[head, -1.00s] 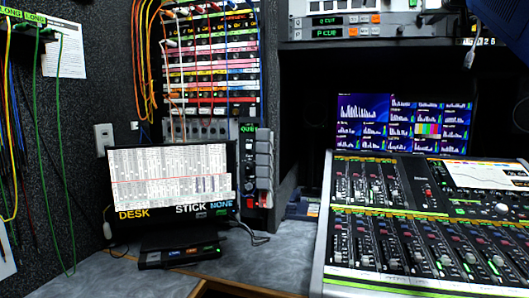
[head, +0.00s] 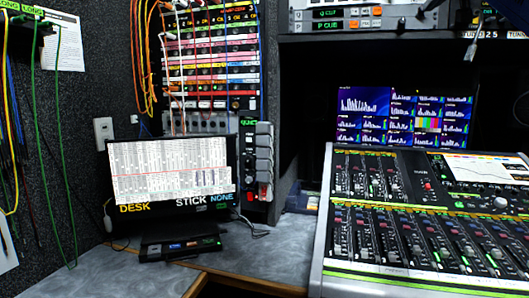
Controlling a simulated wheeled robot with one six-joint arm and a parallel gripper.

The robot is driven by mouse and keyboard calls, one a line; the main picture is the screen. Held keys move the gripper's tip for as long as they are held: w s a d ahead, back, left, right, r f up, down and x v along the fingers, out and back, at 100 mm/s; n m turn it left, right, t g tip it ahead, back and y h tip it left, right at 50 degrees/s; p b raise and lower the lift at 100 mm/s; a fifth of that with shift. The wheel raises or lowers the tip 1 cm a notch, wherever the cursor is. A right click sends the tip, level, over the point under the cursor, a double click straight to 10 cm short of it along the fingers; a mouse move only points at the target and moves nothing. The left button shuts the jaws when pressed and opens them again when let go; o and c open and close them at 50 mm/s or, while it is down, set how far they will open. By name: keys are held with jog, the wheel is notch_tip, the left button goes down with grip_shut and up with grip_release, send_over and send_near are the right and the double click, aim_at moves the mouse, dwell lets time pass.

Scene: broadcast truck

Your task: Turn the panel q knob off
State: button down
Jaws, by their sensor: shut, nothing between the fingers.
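At the top, a pale rack unit labelled Q CUE (head: 327,13) sits just above a similar one labelled P CUE (head: 327,25). Each has small orange and white buttons at its right. The upper unit is partly cut by the picture's top edge, and I cannot make out a knob on it or its setting. A narrow upright panel (head: 250,165) with a green label stands right of the monitor, with a small red part low on it. My gripper cannot be made out in this view.
A monitor (head: 170,175) and a small dark box (head: 180,246) stand on the grey desk. A mixing console (head: 415,215) fills the right. A patch bay (head: 210,60) with cables hangs behind. Some bare desk (head: 120,275) shows at front left.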

jog(key=shift+x, duration=3.5)
jog(key=shift+f, duration=0.1)
jog(key=shift+s+d, duration=0.3)
jog(key=shift+d, duration=0.65)
jog(key=shift+d+f, duration=0.1)
jog(key=shift+f, duration=0.1)
jog(key=v, duration=0.6)
jog(key=shift+w+a+r, duration=0.1)
jog(key=shift+w+r, duration=0.05)
jog(key=shift+w, duration=1.45)
jog(key=shift+w+a+r, duration=0.15)
jog(key=shift+w, duration=1.4)
